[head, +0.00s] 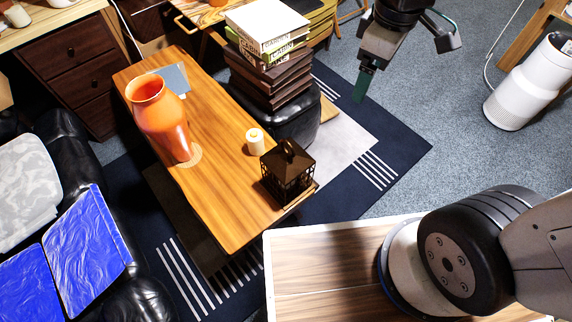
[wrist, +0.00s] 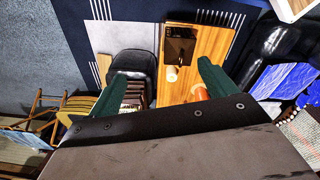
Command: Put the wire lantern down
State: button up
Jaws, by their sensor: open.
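The dark wire lantern (head: 287,174) stands upright on the near right end of the wooden coffee table (head: 222,205). In the wrist view the lantern (wrist: 180,46) shows from above, beyond my fingertips. My gripper (head: 404,68) is open and empty. It hangs in the air up and to the right of the lantern in the head view, clear of the table. In the wrist view its two green fingers (wrist: 162,72) are spread wide with nothing between them.
A white candle (head: 255,141) and an orange vase (head: 160,116) stand on the table. A stack of books (head: 272,62) rests on a black stool behind it. A black sofa with blue cushions (head: 84,245) is at left. A white cylinder (head: 528,84) stands on open carpet at right.

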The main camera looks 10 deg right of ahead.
jog(key=w+a+f+n, duration=0.4)
jog(key=a+f+n, duration=0.1)
jog(key=f, duration=0.1)
jog(key=n, duration=1)
send_over(288, 142)
notch_tip(288, 142, down, 17)
jog(key=shift+g, duration=0.4)
notch_tip(288, 142, down, 8)
jog(key=shift+r, duration=0.25)
grip_shut()
